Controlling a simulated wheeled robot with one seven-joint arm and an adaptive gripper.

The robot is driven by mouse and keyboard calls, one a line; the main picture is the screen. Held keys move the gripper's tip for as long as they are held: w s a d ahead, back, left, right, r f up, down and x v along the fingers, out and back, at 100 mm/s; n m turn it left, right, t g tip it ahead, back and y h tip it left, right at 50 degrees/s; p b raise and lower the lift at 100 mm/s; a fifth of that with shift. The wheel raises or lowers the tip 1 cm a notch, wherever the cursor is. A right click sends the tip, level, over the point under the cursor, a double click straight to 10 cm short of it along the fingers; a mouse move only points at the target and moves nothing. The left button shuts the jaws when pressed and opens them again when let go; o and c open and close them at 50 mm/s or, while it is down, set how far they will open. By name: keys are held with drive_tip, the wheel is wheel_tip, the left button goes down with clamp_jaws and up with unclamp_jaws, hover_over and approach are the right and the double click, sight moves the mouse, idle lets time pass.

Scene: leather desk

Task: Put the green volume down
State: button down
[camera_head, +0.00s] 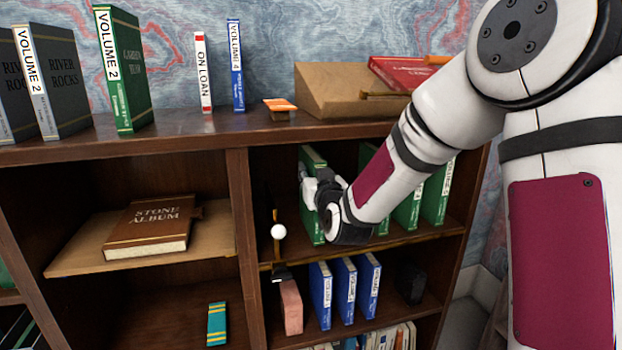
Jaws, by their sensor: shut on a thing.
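My gripper (320,192) reaches into the upper right compartment of the bookcase, shut on a green volume (312,160). The volume is upright at the left of that compartment. Its top edge and lower part show; my gripper covers its middle. Its bottom is close to the shelf board (425,235), but I cannot tell if it touches. More green volumes (438,192) stand upright to its right, partly hidden by my arm. Another green book (124,70), labelled Volume 2, stands on the bookcase top at the left.
A post with a white ball (278,232) stands left of the held volume, near the divider (243,235). Blue volumes (345,288) and a pink block (291,306) are on the shelf below. A brown stone album (150,226) lies in the left compartment.

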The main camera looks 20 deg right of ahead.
drive_tip(key=shift+f, duration=0.15)
drive_tip(key=c, duration=1.4)
unclamp_jaws()
drive_tip(key=shift+o, duration=0.2)
drive_tip(key=shift+s+r, duration=0.1)
drive_tip(key=shift+r, duration=0.1)
drive_tip(key=s, duration=1.2)
drive_tip(key=shift+f, duration=0.15)
